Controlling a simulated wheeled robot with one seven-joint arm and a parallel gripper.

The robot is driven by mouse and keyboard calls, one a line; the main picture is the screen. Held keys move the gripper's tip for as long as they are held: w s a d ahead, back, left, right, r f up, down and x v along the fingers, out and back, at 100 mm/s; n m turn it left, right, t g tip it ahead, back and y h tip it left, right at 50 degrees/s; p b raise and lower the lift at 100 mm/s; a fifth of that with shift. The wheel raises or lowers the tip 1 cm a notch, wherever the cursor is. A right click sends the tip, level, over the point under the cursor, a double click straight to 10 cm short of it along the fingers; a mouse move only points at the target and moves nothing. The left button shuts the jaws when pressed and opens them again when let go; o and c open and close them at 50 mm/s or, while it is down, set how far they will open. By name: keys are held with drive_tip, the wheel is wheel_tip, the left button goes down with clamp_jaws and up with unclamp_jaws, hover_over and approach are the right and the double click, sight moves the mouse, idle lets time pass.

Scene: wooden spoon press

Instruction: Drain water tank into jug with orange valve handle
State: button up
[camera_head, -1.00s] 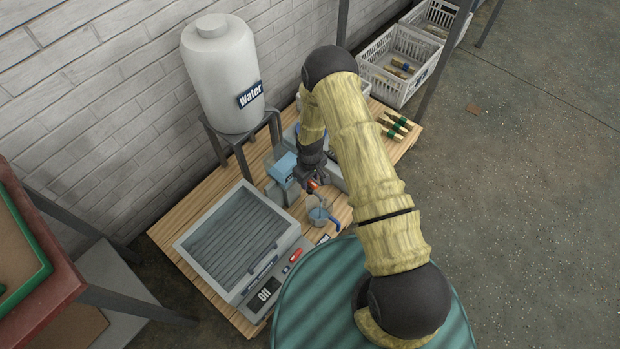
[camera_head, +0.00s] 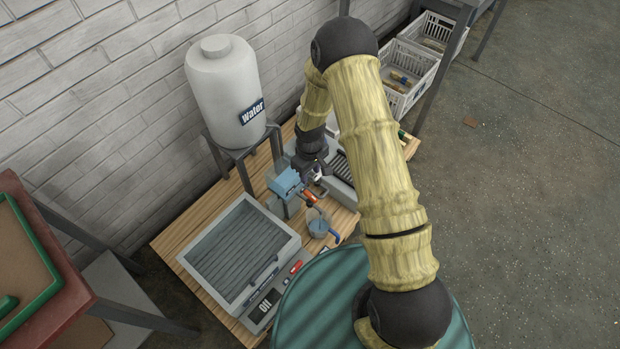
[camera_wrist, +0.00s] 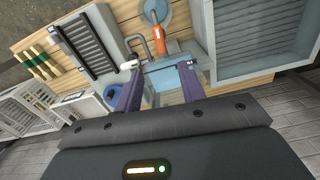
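The orange valve handle (camera_head: 309,197) sticks out beside a small blue box (camera_head: 285,183) on the wooden table. The jug (camera_head: 317,222), grey-blue with a blue handle, stands just below it. The wrist view shows the orange handle (camera_wrist: 157,40) beyond my fingertips, with the round jug (camera_wrist: 152,12) past it. My gripper (camera_head: 318,174) is above and slightly right of the handle, apart from it. In the wrist view my gripper (camera_wrist: 159,76) has its two fingers spread, with the blue box showing between them. The white water tank (camera_head: 228,90) stands on a grey stand. The jug's contents cannot be told.
A grey box machine (camera_head: 237,252) with a ribbed inside and a display reading "Off" is at the table's front left. A grey ribbed tray (camera_wrist: 85,43) lies on the other side. White crates (camera_head: 408,75) stand beyond the table. A brick wall is behind.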

wheel_tip(320, 180, up, 4)
drive_tip(key=shift+r+p, duration=0.1)
drive_tip(key=shift+p, duration=0.2)
drive_tip(key=s+d+r+m+t, duration=0.1)
drive_tip(key=s+d+r+m, duration=0.15)
drive_tip(key=r, duration=0.55)
drive_tip(key=s+d+r+m, duration=0.1)
drive_tip(key=s+d+r, duration=0.25)
drive_tip(key=r, duration=0.45)
drive_tip(key=s+d+r+m+t, duration=0.1)
drive_tip(key=s+d+r+m, duration=0.3)
drive_tip(key=s+r, duration=0.4)
drive_tip(key=shift+s+d+r+t, duration=0.15)
drive_tip(key=shift+s+r+t, duration=0.2)
drive_tip(key=shift+s, duration=0.85)
drive_tip(key=shift+m, duration=0.25)
